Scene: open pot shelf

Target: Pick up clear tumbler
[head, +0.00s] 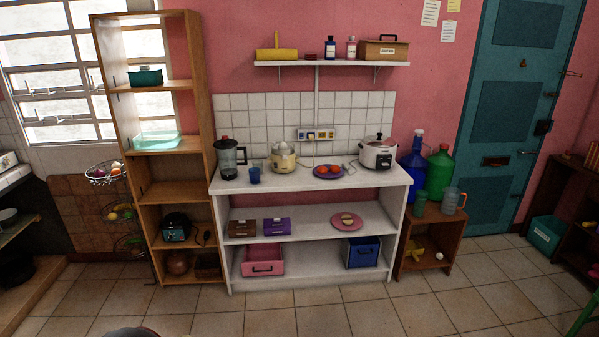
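I cannot surely make out the clear tumbler. A faint, pale see-through shape (258,163) shows just behind the blue cup on the white counter, too small to identify. The blue cup (254,176) stands upright near the counter's left front, between the blender and the juicer. A greenish see-through tumbler (420,204) stands on the low wooden stand at the right, beside a clear pitcher with an orange-brown handle (449,201). My gripper is not in view.
The white counter (290,188) also holds a blender (229,158), a cream juicer (283,158), a purple plate with red fruit (342,171) and a white cooker (377,153). The tiled floor in front is clear.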

